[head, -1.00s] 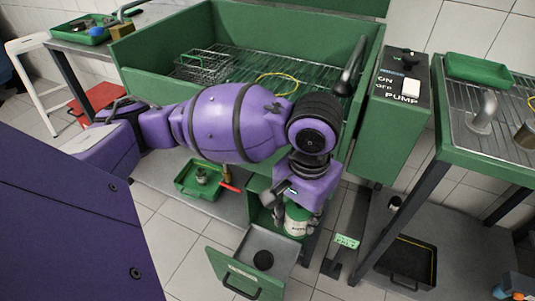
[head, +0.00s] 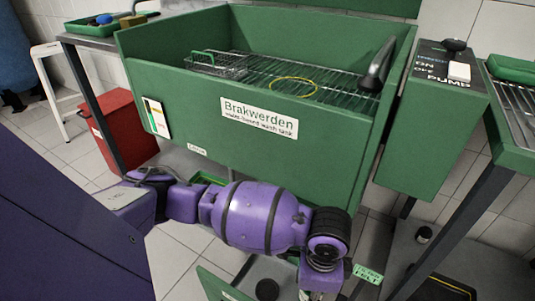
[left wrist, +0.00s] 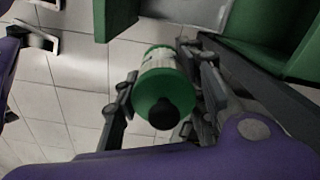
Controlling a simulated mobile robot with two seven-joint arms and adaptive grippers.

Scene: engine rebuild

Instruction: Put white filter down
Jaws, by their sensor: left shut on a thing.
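The white filter (left wrist: 155,60), a white cylinder with green ends and a dark round knob facing the camera, is between the fingers of my left gripper (left wrist: 155,88) in the left wrist view. The fingers are shut on it from both sides. Pale floor tiles show behind it, and I cannot tell its height above them. In the head view my left arm reaches to the bottom edge, and the fingers and filter are out of the picture.
A green wash tank (head: 190,105) stands above and behind my left arm. An open green drawer (head: 215,284) with a dark round thing (head: 267,289) in it is below the arm. A green tag (head: 369,273) is to the right.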

